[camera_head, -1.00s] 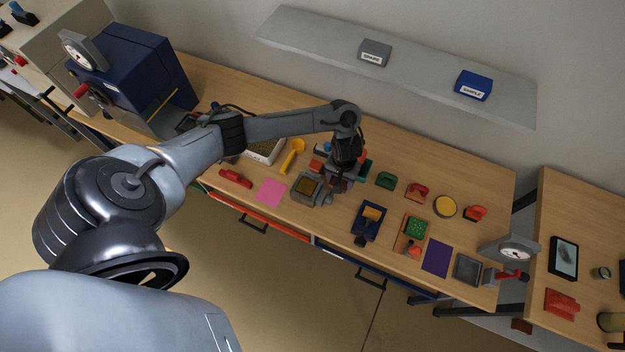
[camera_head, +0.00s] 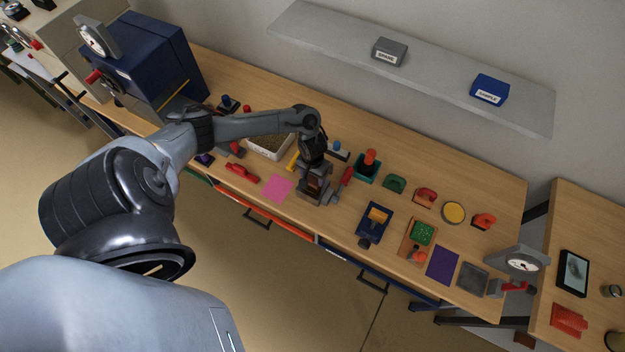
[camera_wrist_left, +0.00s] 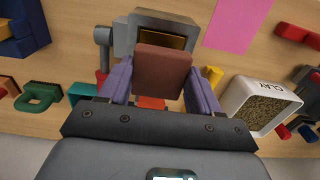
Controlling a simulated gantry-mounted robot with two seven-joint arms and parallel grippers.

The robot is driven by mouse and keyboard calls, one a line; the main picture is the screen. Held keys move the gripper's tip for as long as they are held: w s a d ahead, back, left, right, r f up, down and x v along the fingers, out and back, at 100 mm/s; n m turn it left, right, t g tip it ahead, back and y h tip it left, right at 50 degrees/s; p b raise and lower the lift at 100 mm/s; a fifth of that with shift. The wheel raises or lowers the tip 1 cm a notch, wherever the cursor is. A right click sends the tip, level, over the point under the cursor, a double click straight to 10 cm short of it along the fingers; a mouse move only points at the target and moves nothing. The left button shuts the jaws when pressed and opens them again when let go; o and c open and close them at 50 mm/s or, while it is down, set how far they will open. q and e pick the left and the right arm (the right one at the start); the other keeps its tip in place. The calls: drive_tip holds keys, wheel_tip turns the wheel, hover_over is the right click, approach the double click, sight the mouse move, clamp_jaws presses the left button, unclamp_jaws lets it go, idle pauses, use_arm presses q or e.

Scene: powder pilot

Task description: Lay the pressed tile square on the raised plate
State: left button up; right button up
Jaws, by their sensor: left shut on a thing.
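My left gripper (camera_head: 315,180) is shut on a flat brown square tile (camera_wrist_left: 162,72), holding it between its two fingers in the left wrist view. The tile looks nearly square to the fingers there. Beyond it is a grey block with a dark gold, framed top (camera_wrist_left: 170,28), partly hidden by the tile. In the head view the gripper is over this grey block (camera_head: 309,196) and hides most of it. I cannot tell whether the tile touches the block. My right gripper is not in view.
A pink sheet (camera_head: 277,188) and a red-handled tool (camera_head: 242,173) lie left of the block. A white clay tray (camera_head: 270,150) is behind. A blue tray (camera_head: 374,222) lies farther right.

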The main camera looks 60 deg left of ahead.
sight(313, 177)
use_arm(q)
drive_tip(key=shift+f+b, duration=0.35)
drive_tip(key=shift+f, duration=1.65)
drive_tip(key=o, duration=1.1)
drive_tip(key=shift+f, duration=0.1)
